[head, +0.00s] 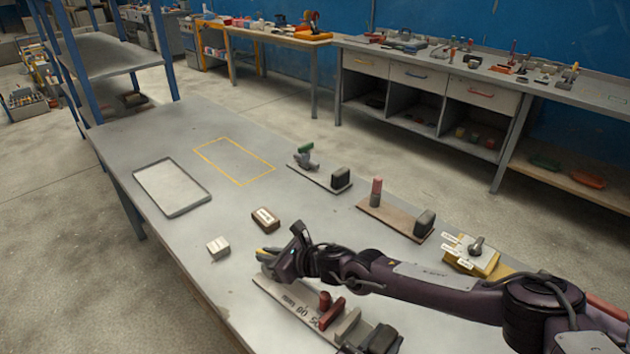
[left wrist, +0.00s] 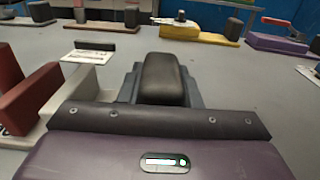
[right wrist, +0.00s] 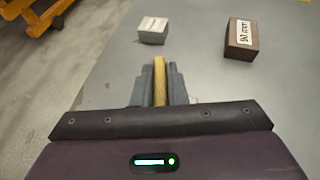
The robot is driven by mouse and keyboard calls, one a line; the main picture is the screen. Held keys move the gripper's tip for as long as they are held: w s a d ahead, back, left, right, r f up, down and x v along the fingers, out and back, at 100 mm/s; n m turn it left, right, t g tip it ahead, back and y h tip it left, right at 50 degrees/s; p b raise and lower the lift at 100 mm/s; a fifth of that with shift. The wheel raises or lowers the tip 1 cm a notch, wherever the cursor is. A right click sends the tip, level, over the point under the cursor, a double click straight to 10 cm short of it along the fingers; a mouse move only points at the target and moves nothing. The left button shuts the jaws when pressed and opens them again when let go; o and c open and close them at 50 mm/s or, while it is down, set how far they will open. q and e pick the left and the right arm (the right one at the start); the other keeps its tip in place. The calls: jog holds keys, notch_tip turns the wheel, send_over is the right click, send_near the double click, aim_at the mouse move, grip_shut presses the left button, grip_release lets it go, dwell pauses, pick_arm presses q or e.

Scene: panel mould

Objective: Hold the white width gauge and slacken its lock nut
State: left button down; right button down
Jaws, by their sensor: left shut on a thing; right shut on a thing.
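The white width gauge (head: 284,290) lies along the near table edge, a strip with printed figures. A red piece (head: 332,313) and a pale block (head: 348,325) stand on it; they also show at the left of the left wrist view. My left gripper (head: 370,341) is shut on the black block (left wrist: 165,78) at the gauge's right end. My right gripper (head: 271,256) is shut on a narrow yellow piece (right wrist: 159,80) at the gauge's left end. I cannot tell for sure whether this is the lock nut; the jaws hide part of it.
A white block (head: 218,247) and a labelled brown box (head: 265,219) stand just beyond my right gripper. Two other gauges (head: 320,175) (head: 395,215) and a yellow lever block (head: 472,258) stand farther right. A tray (head: 205,197) and a yellow outlined area (head: 235,161) lie at the back.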

jog(key=shift+n+g+y, duration=0.4)
jog(key=shift+n+g, duration=0.5)
jog(key=shift+g, duration=0.1)
jog(key=c, duration=1.4)
grip_release()
jog(key=shift+c, duration=0.2)
jog(key=v, duration=1.2)
pick_arm(q)
jog(key=c, duration=1)
grip_release()
